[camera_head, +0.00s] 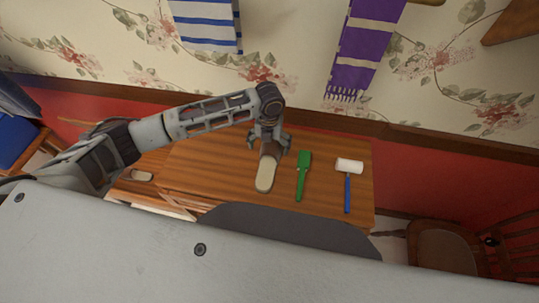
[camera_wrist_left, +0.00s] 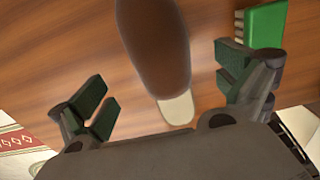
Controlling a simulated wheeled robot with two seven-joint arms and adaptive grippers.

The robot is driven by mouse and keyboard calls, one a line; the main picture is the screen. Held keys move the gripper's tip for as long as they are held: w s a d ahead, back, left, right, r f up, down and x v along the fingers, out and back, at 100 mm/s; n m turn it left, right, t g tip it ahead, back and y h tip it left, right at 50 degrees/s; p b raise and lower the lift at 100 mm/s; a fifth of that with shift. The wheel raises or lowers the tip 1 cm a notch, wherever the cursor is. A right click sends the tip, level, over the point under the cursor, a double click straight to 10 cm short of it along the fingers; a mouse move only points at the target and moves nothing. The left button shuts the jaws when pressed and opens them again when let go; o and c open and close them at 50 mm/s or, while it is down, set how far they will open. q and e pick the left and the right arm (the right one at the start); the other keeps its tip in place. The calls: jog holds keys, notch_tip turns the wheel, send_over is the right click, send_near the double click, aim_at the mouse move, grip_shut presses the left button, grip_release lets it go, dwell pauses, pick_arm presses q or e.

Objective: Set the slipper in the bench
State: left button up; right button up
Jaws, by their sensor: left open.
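A slipper (camera_head: 266,173) with a brown upper and a pale insole lies on a wooden surface (camera_head: 215,165) by the wall. My left gripper (camera_head: 268,144) is open over the slipper's brown end. In the left wrist view, the slipper (camera_wrist_left: 158,40) runs between the spread fingers of the left gripper (camera_wrist_left: 165,88), with a gap on each side. A similar pale-and-brown thing (camera_head: 141,175), perhaps a second slipper, lies at the left, near a wooden opening. I cannot tell for sure which piece of furniture is the bench. My right gripper is not in view.
A green brush-like tool (camera_head: 302,175) lies just right of the slipper; its end also shows in the left wrist view (camera_wrist_left: 265,22). A white-headed mallet (camera_head: 348,168) with a blue handle lies farther right. A wooden chair (camera_head: 446,247) stands at the lower right.

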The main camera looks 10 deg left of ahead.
aim_at(269, 154)
pick_arm(q)
jog(key=shift+f, duration=0.2)
jog(key=shift+s+d+f+p, duration=0.1)
jog(key=shift+f+p, duration=0.1)
jog(key=shift+f, duration=1.1)
jog(key=shift+s+f+p, duration=0.1)
jog(key=shift+f+p, duration=0.1)
jog(key=shift+f, duration=1.1)
jog(key=c, duration=1.2)
jog(key=shift+c, duration=0.3)
jog(key=shift+r, duration=0.15)
jog(key=shift+r+b, duration=0.4)
jog(key=shift+r, duration=4.5)
